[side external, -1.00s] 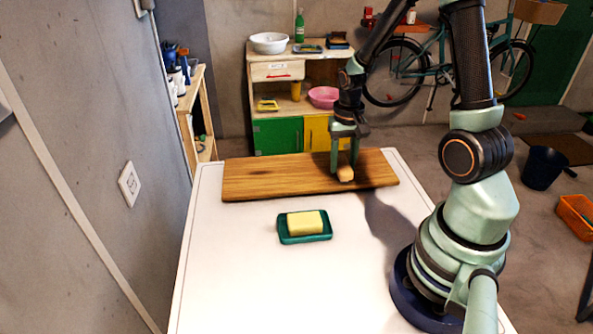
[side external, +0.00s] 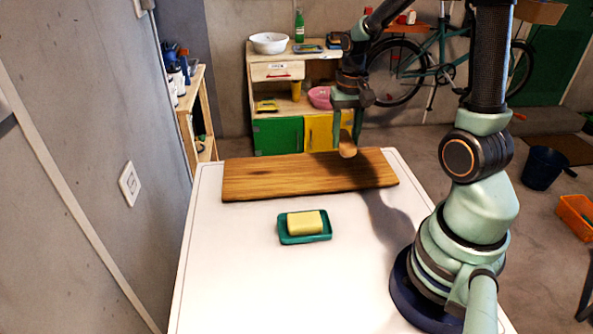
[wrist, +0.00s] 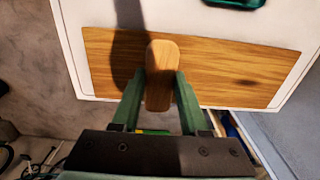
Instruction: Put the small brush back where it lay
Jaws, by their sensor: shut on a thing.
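The small brush (side external: 348,149) is a rounded wooden piece held between the fingers of my gripper (side external: 347,132). It hangs above the far right part of the wooden board (side external: 280,181), clear of its surface. In the wrist view the brush (wrist: 160,62) shows its smooth wooden back, with my gripper's green fingers (wrist: 161,88) closed on its two sides. No bristles can be seen. The board (wrist: 225,60) lies beneath it in that view too.
A yellow soap bar (side external: 305,223) sits on a green dish (side external: 291,238) in front of the board. The white tabletop (side external: 270,290) around it is clear. A shelf unit (side external: 277,93) with a bowl and a bottle stands beyond the table, and a wall is at left.

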